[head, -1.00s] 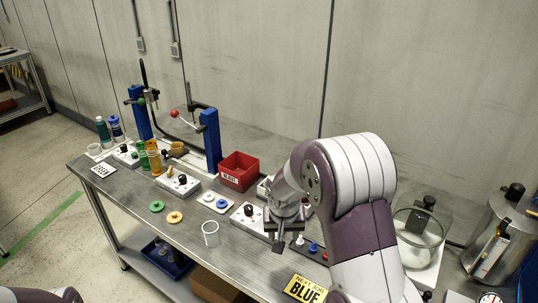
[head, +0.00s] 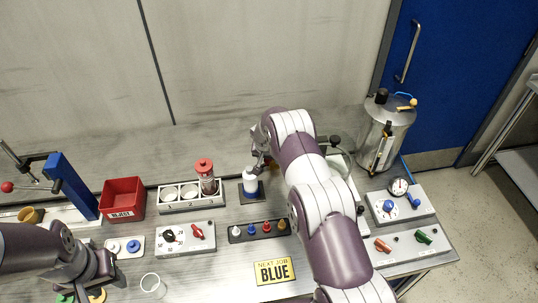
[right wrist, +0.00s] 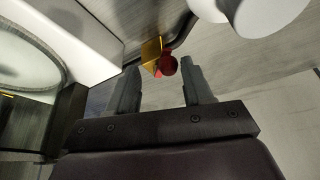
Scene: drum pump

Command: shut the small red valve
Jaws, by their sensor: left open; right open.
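A small red valve knob (right wrist: 168,65) on a brass-yellow body (right wrist: 151,50) shows in the right wrist view, with a dark hose running from it. My right gripper (right wrist: 162,66) is open, and the knob appears in line with the gap between its fingertips; I cannot tell how far ahead it is. In the head view my right gripper (head: 260,161) is at the back of the bench, above and behind a white bottle, and the arm mostly hides the valve. My left gripper (head: 102,272) is at the lower left, open, away from the valve.
A white bottle (head: 250,181) stands close to my right gripper. A glass vessel on a white base (head: 343,182) and a steel drum (head: 385,132) are to the right.

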